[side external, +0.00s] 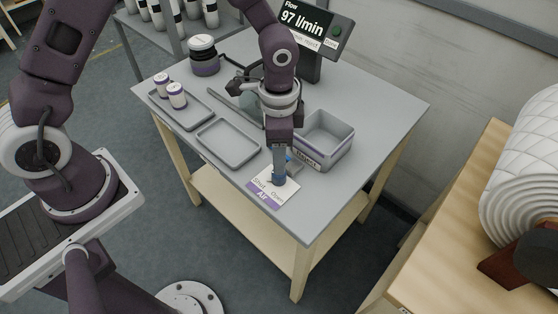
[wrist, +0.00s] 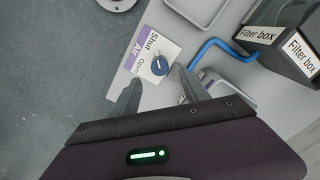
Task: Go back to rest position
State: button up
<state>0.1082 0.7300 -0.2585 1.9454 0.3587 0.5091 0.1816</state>
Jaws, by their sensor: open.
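My gripper (side external: 279,172) points down at the front of the grey table, right over the air valve plate (side external: 265,192). In the wrist view my gripper (wrist: 157,76) has its two fingers apart, with nothing held between them.
A grey bin (side external: 325,140) stands close right of my gripper; a blue bent tube (wrist: 218,47) runs near it. An empty tray (side external: 228,143) and a tray with two jars (side external: 177,95) lie left. A display (side external: 311,25) reading "Flow 97 l/min" stands behind.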

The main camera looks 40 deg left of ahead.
jog(key=shift+r, duration=0.15)
jog(key=s+a+r+n+t, duration=0.1)
jog(key=s+a+r+n, duration=0.2)
jog(key=r, duration=0.6)
jog(key=s+a+r+n+t, duration=0.25)
jog(key=a+r, duration=0.25)
jog(key=r, duration=0.4)
jog(key=s+a+r+n+t, duration=0.1)
jog(key=s+r, duration=0.5)
jog(key=s, duration=0.7)
jog(key=n+t, duration=0.1)
jog(key=n, duration=0.1)
jog(key=shift+s+a+n, duration=0.2)
jog(key=shift+a+n, duration=0.15)
jog(key=shift+a, duration=0.05)
